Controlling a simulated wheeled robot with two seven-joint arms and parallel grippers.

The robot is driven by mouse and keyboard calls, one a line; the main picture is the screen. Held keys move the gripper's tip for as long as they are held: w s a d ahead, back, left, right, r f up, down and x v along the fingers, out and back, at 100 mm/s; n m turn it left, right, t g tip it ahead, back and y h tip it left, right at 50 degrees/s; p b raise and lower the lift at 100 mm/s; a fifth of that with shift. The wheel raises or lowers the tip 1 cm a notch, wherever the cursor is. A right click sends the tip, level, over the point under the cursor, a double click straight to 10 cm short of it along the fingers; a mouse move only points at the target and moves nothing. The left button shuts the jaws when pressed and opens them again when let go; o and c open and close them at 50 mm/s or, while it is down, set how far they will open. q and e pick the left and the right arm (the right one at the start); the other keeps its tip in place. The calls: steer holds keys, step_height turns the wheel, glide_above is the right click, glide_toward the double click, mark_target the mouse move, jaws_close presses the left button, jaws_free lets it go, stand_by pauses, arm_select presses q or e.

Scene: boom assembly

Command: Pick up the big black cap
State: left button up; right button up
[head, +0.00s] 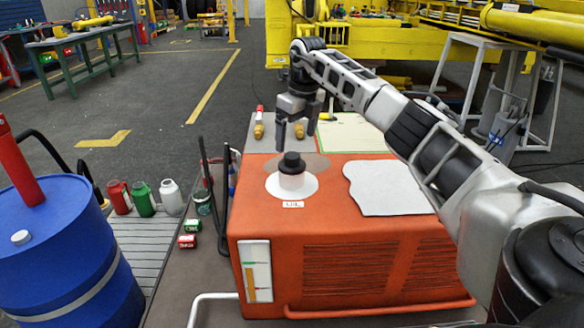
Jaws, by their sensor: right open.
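The big black cap (291,163) sits on a short white neck (292,181) that rises from a white round patch on top of the orange machine. My right gripper (290,148) hangs from above with its fingers pointing down, just above and behind the cap. Its fingers are spread apart and hold nothing. I cannot tell whether a fingertip touches the cap. My left gripper is not in view.
The orange machine (350,270) carries a white cloth (388,188) to the right of the cap. A blue drum (68,255) stands at the left. Red, green and white bottles (143,199) stand beside it. Dark upright handles (205,180) rise left of the machine.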

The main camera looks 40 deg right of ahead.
mark_target(292, 155)
steer(key=shift+w+a+f, duration=0.1)
steer(key=shift+w+f, duration=0.05)
steer(key=shift+f, duration=1.05)
steer(key=shift+w+a+f, duration=0.1)
steer(key=shift+w+f, duration=0.1)
steer(key=shift+f, duration=0.95)
steer(key=shift+w+a+f, duration=0.1)
steer(key=shift+w+f, duration=0.05)
steer(key=shift+f, duration=1.05)
steer(key=shift+r, duration=0.1)
steer(key=c, duration=1.1)
